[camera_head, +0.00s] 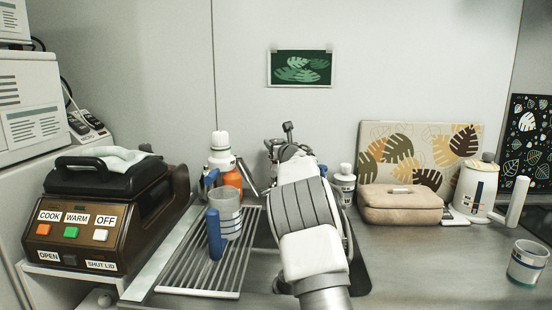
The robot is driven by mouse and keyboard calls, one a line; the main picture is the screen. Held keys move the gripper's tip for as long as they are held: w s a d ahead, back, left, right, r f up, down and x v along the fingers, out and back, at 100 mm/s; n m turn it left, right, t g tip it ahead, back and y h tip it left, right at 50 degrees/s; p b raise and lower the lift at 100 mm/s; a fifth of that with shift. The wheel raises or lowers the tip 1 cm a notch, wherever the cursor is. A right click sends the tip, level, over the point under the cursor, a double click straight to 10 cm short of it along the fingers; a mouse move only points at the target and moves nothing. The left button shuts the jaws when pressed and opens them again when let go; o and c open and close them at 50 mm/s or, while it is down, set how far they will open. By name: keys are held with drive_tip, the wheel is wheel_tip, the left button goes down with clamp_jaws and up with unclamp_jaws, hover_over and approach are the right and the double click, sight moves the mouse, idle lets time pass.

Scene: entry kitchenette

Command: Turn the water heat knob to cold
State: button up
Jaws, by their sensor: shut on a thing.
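My arm reaches away from me over the sink (362,277) at the middle of the counter, and its thick wrist blocks most of the tap area. My gripper (287,148) is at the far end of the arm, by the back wall, small and partly hidden. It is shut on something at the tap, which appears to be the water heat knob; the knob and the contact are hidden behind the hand. A thin metal piece (249,184), seemingly the spout, shows just left of my arm. The knob's angle cannot be told.
A drying rack (190,277) with a blue-handled mug (229,215) and bottles behind it stand close left of my arm. A sandwich press (95,222) is further left. At right are a white bottle (344,185), a beige case (400,205), a kettle (476,190) and a cup (528,263).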

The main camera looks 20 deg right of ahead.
drive_tip(key=h+b, duration=0.1)
drive_tip(key=m+h+b, duration=0.2)
drive_tip(key=b, duration=0.1)
drive_tip(key=shift+a+f, duration=0.2)
drive_tip(key=shift+f, duration=0.05)
drive_tip(key=h, duration=0.1)
drive_tip(key=m+g+h, duration=0.1)
drive_tip(key=shift+r+h, duration=0.2)
drive_tip(key=shift+h, duration=0.1)
drive_tip(key=shift+d+r+m+g+h, duration=0.15)
drive_tip(key=shift+m+g+h, duration=0.45)
drive_tip(key=shift+m+h, duration=0.65)
drive_tip(key=shift+h, duration=0.25)
drive_tip(key=o, duration=1.4)
drive_tip(key=shift+c, duration=0.2)
drive_tip(key=shift+s, duration=0.1)
